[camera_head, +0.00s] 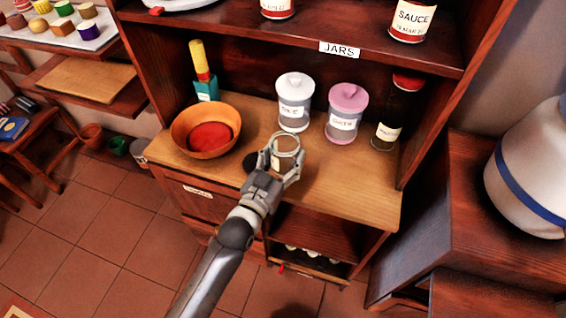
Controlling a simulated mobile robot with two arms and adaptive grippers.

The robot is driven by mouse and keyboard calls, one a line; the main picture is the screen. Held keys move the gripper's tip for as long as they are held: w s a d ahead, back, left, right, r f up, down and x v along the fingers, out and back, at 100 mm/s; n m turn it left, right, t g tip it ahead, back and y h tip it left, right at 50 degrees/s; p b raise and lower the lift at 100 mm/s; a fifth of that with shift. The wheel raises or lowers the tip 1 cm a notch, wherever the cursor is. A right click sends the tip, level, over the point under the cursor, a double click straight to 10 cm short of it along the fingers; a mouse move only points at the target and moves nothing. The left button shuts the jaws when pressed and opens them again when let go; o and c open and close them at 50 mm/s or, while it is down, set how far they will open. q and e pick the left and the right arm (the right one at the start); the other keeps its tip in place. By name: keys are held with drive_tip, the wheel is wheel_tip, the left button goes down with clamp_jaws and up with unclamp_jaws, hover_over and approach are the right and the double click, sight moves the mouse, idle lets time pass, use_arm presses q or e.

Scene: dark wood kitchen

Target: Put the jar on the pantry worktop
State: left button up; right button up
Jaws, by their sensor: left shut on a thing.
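My left gripper (277,165) reaches in from the bottom and is shut around a small clear glass jar (287,145). Its fingers sit on both sides of the jar. The jar is over the front middle of the pantry worktop (345,179), a light wood surface. I cannot tell whether its base touches the wood, since the gripper hides its lower part. My right gripper does not show.
Behind the jar stand a white-lidded canister (294,102), a pink-lidded canister (346,113) and a dark bottle with a red cap (396,112). An orange bowl (187,120) stands on the left. The worktop's front right is clear. A shelf (330,50) overhangs the back.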

use_arm(q)
drive_tip(key=shift+w+a+f, duration=0.1)
drive_tip(key=shift+w+f, duration=0.9)
drive_tip(key=shift+f, duration=0.05)
drive_tip(key=shift+w+f, duration=0.1)
drive_tip(key=shift+f, duration=1.5)
drive_tip(key=shift+f+b, duration=0.2)
drive_tip(key=shift+b, duration=0.15)
drive_tip(key=o, duration=1.3)
drive_tip(key=shift+r, duration=0.2)
drive_tip(key=v, duration=1.2)
drive_tip(key=shift+b, duration=0.3)
